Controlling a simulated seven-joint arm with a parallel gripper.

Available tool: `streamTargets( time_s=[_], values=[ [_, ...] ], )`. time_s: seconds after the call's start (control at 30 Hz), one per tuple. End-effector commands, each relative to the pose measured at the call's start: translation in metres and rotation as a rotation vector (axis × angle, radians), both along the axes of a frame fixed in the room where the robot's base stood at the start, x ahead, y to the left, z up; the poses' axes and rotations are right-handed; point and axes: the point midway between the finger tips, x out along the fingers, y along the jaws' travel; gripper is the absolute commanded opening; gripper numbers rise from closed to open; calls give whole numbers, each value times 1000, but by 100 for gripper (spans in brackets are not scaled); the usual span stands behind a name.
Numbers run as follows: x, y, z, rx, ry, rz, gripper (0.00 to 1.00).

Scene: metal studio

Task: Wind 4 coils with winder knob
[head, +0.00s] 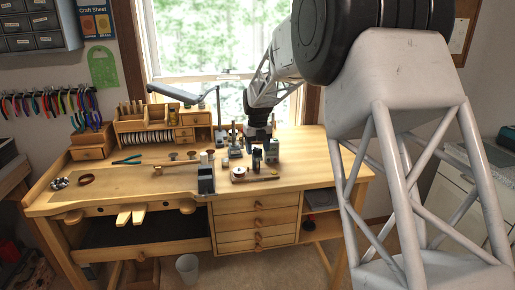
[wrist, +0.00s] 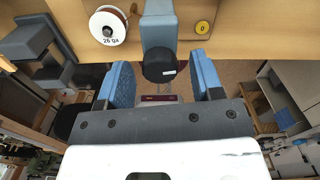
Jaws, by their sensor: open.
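The winder stands on a wooden base (head: 254,177) on the bench. In the wrist view its blue-grey upright body (wrist: 158,24) is at top centre. The black round winder knob (wrist: 159,70) is on the near end of this body. My gripper (wrist: 162,64) is open, with one blue finger on each side of the knob and a visible gap on both sides. A white spool marked "26 Ga" (wrist: 108,26) with copper-coloured wire is left of the body.
The wooden bench (head: 120,180) has drawers below. A lamp arm (head: 180,95) reaches over the back. Pliers (head: 127,160) lie farther left. The bench's front left is mostly clear.

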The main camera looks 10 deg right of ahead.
Motion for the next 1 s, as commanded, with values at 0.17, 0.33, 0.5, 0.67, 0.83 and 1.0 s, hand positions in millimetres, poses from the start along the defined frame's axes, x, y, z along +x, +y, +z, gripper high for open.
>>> streamTargets(
  time_s=[0.17,0.33,0.5,0.67,0.83,1.0],
  values=[
    [0,0,0,0,1,0,60],
    [0,0,6,0,0,0,60],
    [0,0,21,0,0,0,60],
    [0,0,42,0,0,0,60],
    [0,0,63,0,-1,0,60],
    [0,0,75,0,0,0,60]
  ],
)
